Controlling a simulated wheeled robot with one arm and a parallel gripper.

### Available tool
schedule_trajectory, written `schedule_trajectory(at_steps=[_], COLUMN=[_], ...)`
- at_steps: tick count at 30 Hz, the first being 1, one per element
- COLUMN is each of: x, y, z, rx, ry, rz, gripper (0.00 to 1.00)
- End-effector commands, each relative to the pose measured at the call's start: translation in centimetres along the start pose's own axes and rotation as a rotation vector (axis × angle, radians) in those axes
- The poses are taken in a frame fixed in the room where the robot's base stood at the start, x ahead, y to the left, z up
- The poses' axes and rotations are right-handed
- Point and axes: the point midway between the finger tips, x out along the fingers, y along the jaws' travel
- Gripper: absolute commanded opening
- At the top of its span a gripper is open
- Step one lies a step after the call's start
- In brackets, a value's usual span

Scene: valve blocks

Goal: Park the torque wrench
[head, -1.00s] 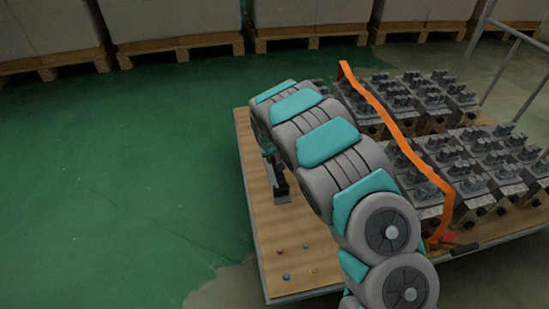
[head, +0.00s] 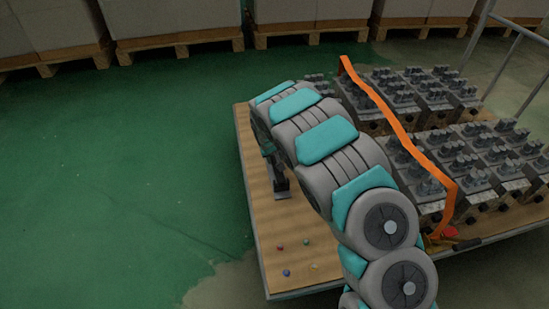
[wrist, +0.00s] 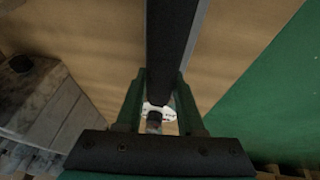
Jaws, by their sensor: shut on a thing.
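In the wrist view my gripper (wrist: 158,100) is shut on a long dark bar (wrist: 172,40), which I take to be the torque wrench. The bar runs from between the fingers to the top edge of the picture. A small white part shows between the fingers, too unclear to name. In the head view my arm hides most of the gripper, and only a dark narrow part (head: 279,180) shows low over the left part of the wooden board (head: 262,222). Whether it touches the board I cannot tell.
Rows of grey valve blocks (head: 485,155) fill the board's right side, with an orange strap (head: 395,125) across them. A red, yellow and dark item (head: 452,235) lies by the strap's near end. Several small coloured dots (head: 286,273) mark the board's near left. Green floor (head: 120,180) is clear.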

Motion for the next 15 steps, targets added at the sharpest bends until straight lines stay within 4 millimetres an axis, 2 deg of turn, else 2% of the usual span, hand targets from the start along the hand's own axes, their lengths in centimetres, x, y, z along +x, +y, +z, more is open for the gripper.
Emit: schedule_trajectory(at_steps=[10,11,15], x=[0.13,0.13,0.14], y=[-0.01,-0.01,-0.01], z=[0.0,0.0,0.03], rx=[0.0,0.0,0.0], ry=[0.002,0.002,0.001], rz=[0.0,0.0,0.0], gripper=[0.0,0.4,0.55])
